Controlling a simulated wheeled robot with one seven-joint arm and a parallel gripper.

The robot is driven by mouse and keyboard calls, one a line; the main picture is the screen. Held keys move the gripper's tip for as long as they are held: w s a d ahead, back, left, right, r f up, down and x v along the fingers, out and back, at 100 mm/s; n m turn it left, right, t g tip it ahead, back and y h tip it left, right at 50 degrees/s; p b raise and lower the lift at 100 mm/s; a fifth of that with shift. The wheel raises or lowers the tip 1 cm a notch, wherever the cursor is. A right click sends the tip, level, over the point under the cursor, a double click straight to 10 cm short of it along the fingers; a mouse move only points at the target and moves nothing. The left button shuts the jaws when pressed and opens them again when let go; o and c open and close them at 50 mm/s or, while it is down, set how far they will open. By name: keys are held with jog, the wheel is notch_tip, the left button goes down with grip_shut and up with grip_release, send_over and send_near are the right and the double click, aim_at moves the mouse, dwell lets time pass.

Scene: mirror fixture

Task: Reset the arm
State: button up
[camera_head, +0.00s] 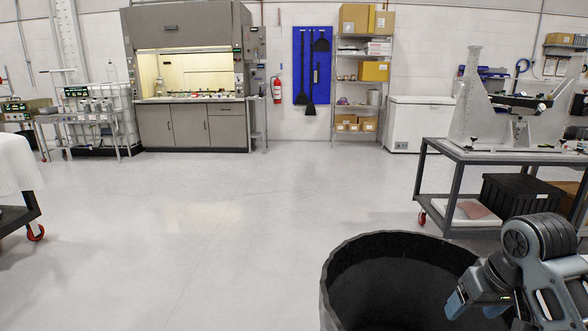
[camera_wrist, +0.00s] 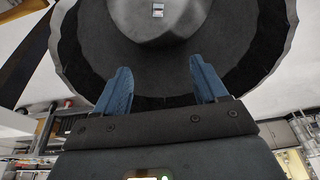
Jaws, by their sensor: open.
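My arm comes in at the lower right of the head view. My gripper (camera_head: 474,306) is over the right side of a large black bin (camera_head: 345,283) with a pale outer wall. In the wrist view, the two blue fingers of my gripper (camera_wrist: 162,85) are apart with nothing between them. They point toward the dark bin interior (camera_wrist: 95,50). A small pale item with a dark mark (camera_wrist: 158,9) shows inside, at the top of the wrist view; I cannot tell what it is.
A grey cart (camera_head: 455,152) carrying a metal mirror fixture (camera_head: 470,100) stands right, behind my arm. Black and white boxes sit on its lower shelf. A white-draped cart (camera_head: 15,165) is at the left edge. The middle floor (camera_head: 200,220) is clear. A fume hood (camera_head: 190,75) stands at the back.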

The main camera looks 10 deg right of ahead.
jog(key=a+f+t+y, duration=0.1)
jog(key=a+f+t, duration=0.2)
jog(key=a, duration=0.7)
jog(key=a+f+t+y, duration=0.2)
jog(key=a+f, duration=0.1)
jog(key=a, duration=0.7)
jog(key=s+a+f+m+t, duration=0.1)
jog(key=s+a+f+t, duration=0.1)
jog(key=s+a, duration=0.3)
jog(key=s+a+t+h, duration=0.1)
jog(key=s+a+h, duration=0.1)
jog(key=s, duration=0.7)
jog(key=s+d+r+n+t, duration=0.1)
jog(key=s+r, duration=0.4)
jog(key=s, duration=0.5)
jog(key=s+d+r+n+t, duration=0.2)
jog(key=s+d+r+n, duration=0.1)
jog(key=s, duration=0.7)
notch_tip(320, 180, up, 2)
jog(key=shift+d+r, duration=0.1)
jog(key=shift+d, duration=0.55)
jog(key=shift+s, duration=0.1)
